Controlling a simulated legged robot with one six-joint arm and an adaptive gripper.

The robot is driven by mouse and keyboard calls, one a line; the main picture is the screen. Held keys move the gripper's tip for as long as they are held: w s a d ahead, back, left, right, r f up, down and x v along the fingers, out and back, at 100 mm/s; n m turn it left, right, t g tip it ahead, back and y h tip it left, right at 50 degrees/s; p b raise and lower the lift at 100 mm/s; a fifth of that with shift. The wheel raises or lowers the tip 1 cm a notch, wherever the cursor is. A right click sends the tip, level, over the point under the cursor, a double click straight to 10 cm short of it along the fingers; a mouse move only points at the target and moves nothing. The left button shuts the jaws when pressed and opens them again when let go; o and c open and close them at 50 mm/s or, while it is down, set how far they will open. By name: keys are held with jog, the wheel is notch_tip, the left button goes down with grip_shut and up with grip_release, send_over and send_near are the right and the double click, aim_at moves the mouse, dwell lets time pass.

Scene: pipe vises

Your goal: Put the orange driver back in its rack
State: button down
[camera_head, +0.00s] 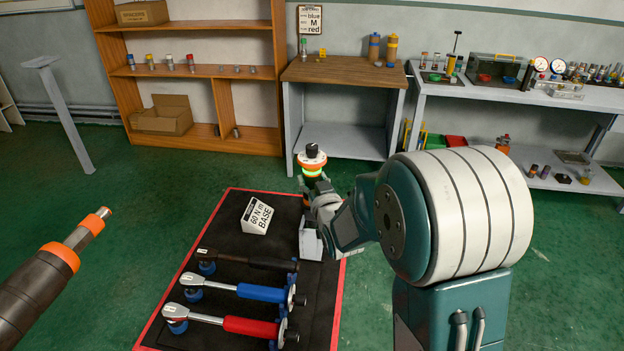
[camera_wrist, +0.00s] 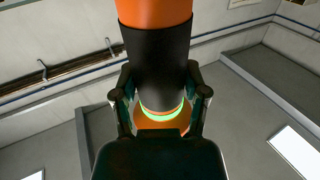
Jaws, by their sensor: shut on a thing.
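The orange driver (camera_head: 312,168) stands roughly upright in the head view, with an orange and white band, a dark top and a glowing green ring. My gripper (camera_head: 316,198) is around its dark lower part, above the right edge of the mat. In the wrist view, the two fingers of my gripper (camera_wrist: 161,98) press on both sides of the driver's black sleeve (camera_wrist: 157,60). An orange part and the green ring show there too. My arm and gripper hide part of the driver's lower end in the head view. I cannot make out its rack for certain.
A black mat with a red border (camera_head: 226,195) holds a white "60 N m BASE" block (camera_head: 257,215) and black (camera_head: 245,261), blue (camera_head: 262,292) and red (camera_head: 250,326) wrenches. A dark, orange-banded tool (camera_head: 40,285) juts in at left. A wooden-topped bench (camera_head: 345,70) stands behind.

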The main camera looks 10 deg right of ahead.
jog(key=shift+f, duration=3.4)
dwell(3.6)
grip_release()
jog(key=shift+f, duration=0.1)
jog(key=s, duration=0.7)
jog(key=shift+s+d, duration=0.2)
jog(key=shift+d, duration=0.1)
